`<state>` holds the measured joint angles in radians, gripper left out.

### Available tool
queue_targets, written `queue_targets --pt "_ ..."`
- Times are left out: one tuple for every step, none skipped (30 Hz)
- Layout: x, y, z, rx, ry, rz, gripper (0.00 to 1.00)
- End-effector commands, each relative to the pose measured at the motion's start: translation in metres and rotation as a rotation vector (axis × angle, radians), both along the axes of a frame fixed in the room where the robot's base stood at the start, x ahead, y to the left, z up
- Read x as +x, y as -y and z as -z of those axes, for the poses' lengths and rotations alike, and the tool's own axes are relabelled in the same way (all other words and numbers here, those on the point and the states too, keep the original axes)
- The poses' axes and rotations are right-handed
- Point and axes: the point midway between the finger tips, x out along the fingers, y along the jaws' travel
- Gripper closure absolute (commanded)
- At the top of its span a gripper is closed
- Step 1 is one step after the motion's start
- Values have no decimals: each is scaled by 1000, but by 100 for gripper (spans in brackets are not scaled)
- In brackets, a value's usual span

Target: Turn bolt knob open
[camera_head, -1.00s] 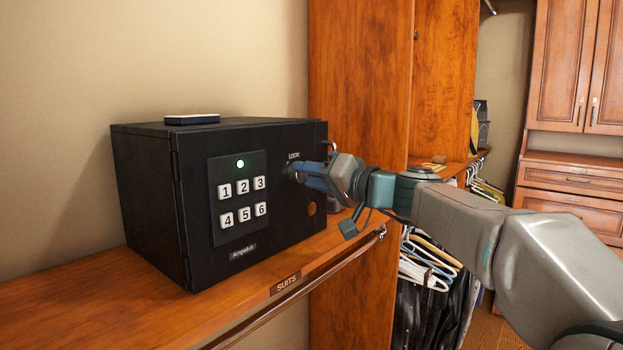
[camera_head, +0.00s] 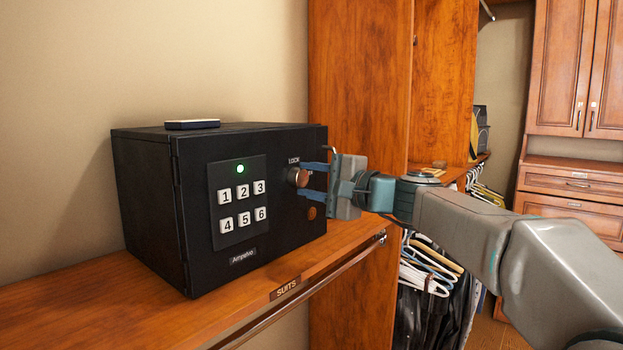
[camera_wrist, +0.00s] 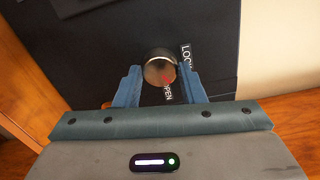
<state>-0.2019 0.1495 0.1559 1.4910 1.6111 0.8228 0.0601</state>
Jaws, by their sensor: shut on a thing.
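The bolt knob (camera_head: 300,177) is a small round copper-brown knob on the right side of the black safe's front (camera_head: 196,241), near a LOCK label (camera_head: 293,161). My gripper (camera_head: 309,180) is shut on it, one blue finger above and one below in the head view. In the wrist view, the knob (camera_wrist: 159,67) sits between the tips of my gripper (camera_wrist: 160,77), with a red mark on its face near the OPEN label (camera_wrist: 168,92). The safe door looks closed. A second label right of the knob is partly hidden by my upper finger.
A keypad (camera_head: 238,199) with a lit green light is left of the knob. A round copper-coloured disc (camera_head: 312,213) is below it. The safe stands on a wooden shelf (camera_head: 130,307) above a rail, with a small dark box (camera_head: 192,124) on top. Hangers hang at right.

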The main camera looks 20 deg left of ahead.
Motion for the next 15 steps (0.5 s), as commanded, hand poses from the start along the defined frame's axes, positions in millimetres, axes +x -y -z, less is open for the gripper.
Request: queue_targets --pt "0 0 -1 16 -41 0 86" --pt "0 0 -1 26 -66 1 86" --pt "0 1 -1 39 -98 1 86" --pt "0 1 -1 49 -122 1 86" --pt "0 1 -1 58 -144 1 86" --pt "0 0 -1 70 -172 1 86" --pt "0 0 -1 79 -194 1 86" --pt "0 0 -1 87 -214 1 86" --pt "0 0 -1 97 -239 1 86" --pt "0 0 -1 104 -258 1 86" --pt "0 0 -1 111 -273 1 86" --pt "0 0 -1 120 -296 1 86" --pt "0 0 -1 126 -309 1 86" --pt "0 0 0 132 -324 1 86" --pt "0 0 0 139 -339 1 86"
